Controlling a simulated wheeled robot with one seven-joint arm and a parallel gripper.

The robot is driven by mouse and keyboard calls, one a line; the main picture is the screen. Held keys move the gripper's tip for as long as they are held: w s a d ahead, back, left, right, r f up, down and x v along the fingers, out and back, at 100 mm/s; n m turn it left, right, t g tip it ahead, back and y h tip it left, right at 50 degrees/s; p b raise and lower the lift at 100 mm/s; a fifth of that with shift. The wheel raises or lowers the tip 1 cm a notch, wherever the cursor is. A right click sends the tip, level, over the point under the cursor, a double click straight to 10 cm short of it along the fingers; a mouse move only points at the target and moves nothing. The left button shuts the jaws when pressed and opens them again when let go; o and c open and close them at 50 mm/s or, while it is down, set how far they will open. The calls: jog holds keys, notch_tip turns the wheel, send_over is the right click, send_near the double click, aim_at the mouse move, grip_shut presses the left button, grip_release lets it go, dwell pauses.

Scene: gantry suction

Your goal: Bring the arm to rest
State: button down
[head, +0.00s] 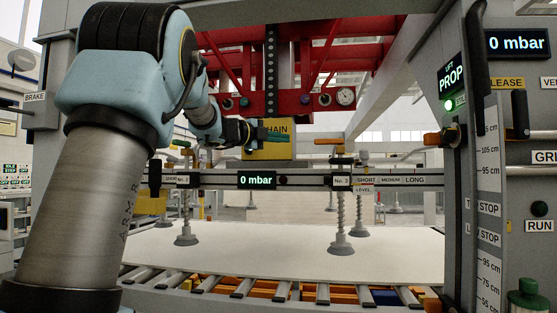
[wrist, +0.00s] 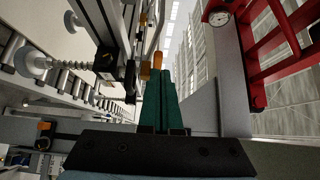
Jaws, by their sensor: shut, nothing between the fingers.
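My gripper (head: 288,137) has dark green fingers that are pressed together and empty. In the head view my arm reaches from the left, and the fingers point right, in front of the yellow CHAIN plate (head: 268,153) and below the red frame (head: 310,75). In the wrist view the gripper (wrist: 160,72) shows its two green fingers side by side with no gap that I can make out. An orange handle (wrist: 157,60) shows beyond the fingertips there; I cannot tell whether they touch it.
A grey crossbar with a 0 mbar display (head: 257,180) runs below my gripper. Suction cups (head: 341,247) hang over a pale sheet (head: 270,249) on rollers (head: 283,291). A control post (head: 489,200) with levers stands at the right. An orange-topped valve (head: 327,141) is right of my fingers.

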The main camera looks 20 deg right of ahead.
jog(key=w+a+f+n+t+y+p, duration=0.2)
jog(key=w+a+f+n+t+y, duration=0.25)
jog(key=a+n, duration=0.3)
jog(key=s+a+f+n+y+p, duration=0.15)
jog(key=a+f+n+y, duration=0.25)
jog(key=a+f+n, duration=0.4)
jog(key=s+a+f+n+y, duration=0.3)
jog(key=a+f+n+y, duration=0.3)
jog(key=f, duration=0.4)
jog(key=s+a+f+n+g, duration=0.2)
jog(key=s+f, duration=0.4)
jog(key=s, duration=0.3)
jog(key=s+a+f+n+g+y+p, duration=0.1)
jog(key=s+a+f+n+g, duration=0.2)
jog(key=s, duration=0.6)
jog(key=s+a+f+n+g+p, duration=0.1)
jog(key=s+a+f+n+g, duration=0.2)
jog(key=s+f+g, duration=0.2)
jog(key=s+f, duration=0.3)
jog(key=s, duration=0.1)
jog(key=shift+f+y, duration=0.35)
jog(key=shift+a+g, duration=0.1)
jog(key=shift+g, duration=0.15)
